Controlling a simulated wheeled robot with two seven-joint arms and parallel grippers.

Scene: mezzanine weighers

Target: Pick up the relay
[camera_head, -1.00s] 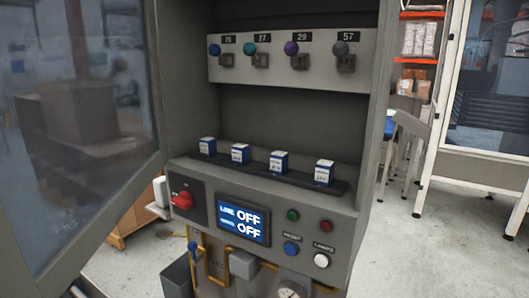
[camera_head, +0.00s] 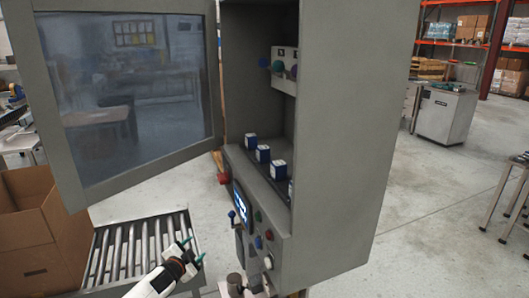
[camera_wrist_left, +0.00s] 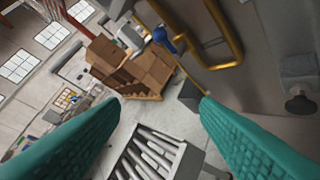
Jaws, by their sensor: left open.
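Several blue-and-white block relays stand in a row on a dark rail inside the grey cabinet (camera_head: 335,130). The far relay (camera_head: 250,141), a middle relay (camera_head: 263,154) and a nearer relay (camera_head: 278,170) show well; the nearest is mostly hidden by the cabinet's side wall. My left gripper (camera_head: 194,249), with teal fingers, is open and empty, low and to the left of the cabinet, well apart from the relays. In the left wrist view its fingers (camera_wrist_left: 160,105) stand wide apart, with no relay between them. My right gripper is not in view.
The cabinet's glazed door (camera_head: 140,90) stands open to the left. A roller conveyor (camera_head: 140,245) and a cardboard box (camera_head: 40,225) are at the lower left. Knobs and buttons (camera_head: 258,242) stick out of the cabinet's front.

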